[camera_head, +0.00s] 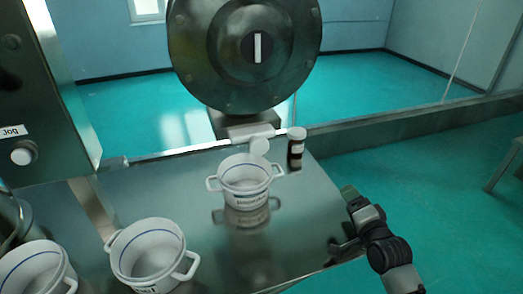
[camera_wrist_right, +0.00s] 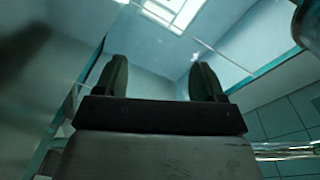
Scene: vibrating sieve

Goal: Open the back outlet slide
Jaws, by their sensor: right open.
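A large round dark metal housing (camera_head: 215,60) with a pale upright bar (camera_head: 257,48) at its centre stands at the top of the head view. Below it is a metal block (camera_head: 248,122) with a pale piece and a small round white part (camera_head: 259,147) just over a white pot (camera_head: 246,183). I cannot tell which part is the back outlet slide. My right gripper (camera_head: 343,218) is open and empty by the table's right edge, apart from the pot and housing. Its two fingers (camera_wrist_right: 160,80) show spread in the right wrist view, with nothing between them. My left gripper is out of view.
Two more white two-handled pots stand at the front left, one nearer the middle (camera_head: 149,255) and one at the corner (camera_head: 36,272). A control box marked Jog (camera_head: 40,110) rises at the left. The metal table (camera_head: 295,235) is clear at right.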

